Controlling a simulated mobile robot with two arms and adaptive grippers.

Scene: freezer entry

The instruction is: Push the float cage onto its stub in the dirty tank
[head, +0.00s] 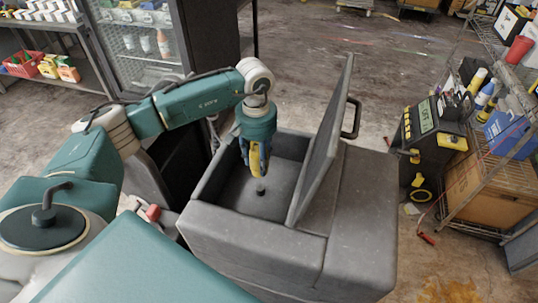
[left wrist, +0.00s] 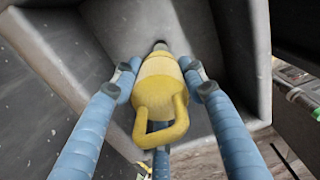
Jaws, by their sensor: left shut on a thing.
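The float cage (left wrist: 157,88) is yellow with a loop handle at its near end. My left gripper (left wrist: 158,80) is shut on it, one blue finger on each side. In the head view the gripper (head: 257,158) points down inside the open grey tank (head: 250,238), with the yellow cage (head: 258,163) between its fingers. A small dark stub (head: 261,188) stands on the tank floor just below the cage. In the left wrist view a grey tip (left wrist: 160,46) shows beyond the cage's far end; I cannot tell whether they touch. My right gripper is not in view.
The tank's hinged lid (head: 325,135) stands raised close to the right of my left gripper. A wire shelf (head: 490,160) with boxes and bottles and a black-and-yellow machine (head: 428,135) stand to the right. A glass-front fridge (head: 140,45) stands behind at left.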

